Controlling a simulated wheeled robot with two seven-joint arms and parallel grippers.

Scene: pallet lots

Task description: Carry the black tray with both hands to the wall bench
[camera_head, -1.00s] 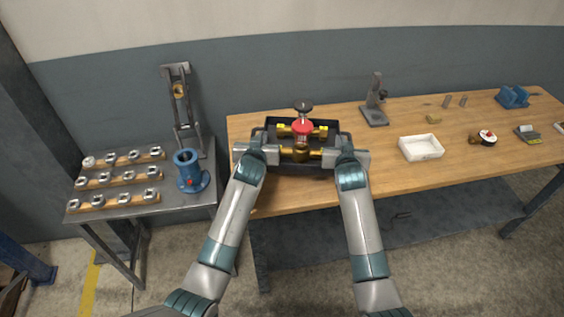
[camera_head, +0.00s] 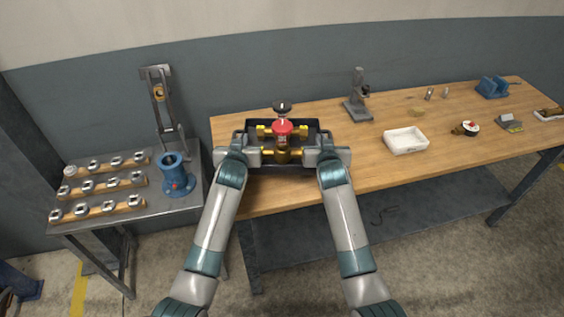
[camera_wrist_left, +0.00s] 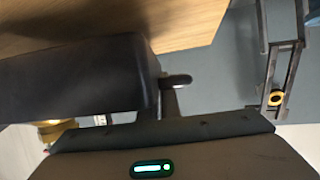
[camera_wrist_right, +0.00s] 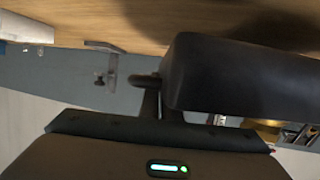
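The black tray (camera_head: 312,127) is level over the left end of the wooden wall bench (camera_head: 370,172). It carries a valve with brass fittings (camera_head: 283,155), a red part (camera_head: 283,129) and a black knob (camera_head: 283,106). My left gripper (camera_head: 239,141) is shut on the tray's left handle, and my right gripper (camera_head: 325,141) on its right handle. The tray's dark side fills part of the left wrist view (camera_wrist_left: 80,78) and the right wrist view (camera_wrist_right: 235,75), with bench wood beyond. I cannot tell whether the tray's underside touches the bench.
A white box (camera_head: 405,141) and a grey stand (camera_head: 358,100) are right of the tray. A blue vise (camera_head: 492,87) is farther right. A metal table (camera_head: 150,213) with a blue flanged part (camera_head: 175,178) and rows of nuts stands left. Bench between tray and box is clear.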

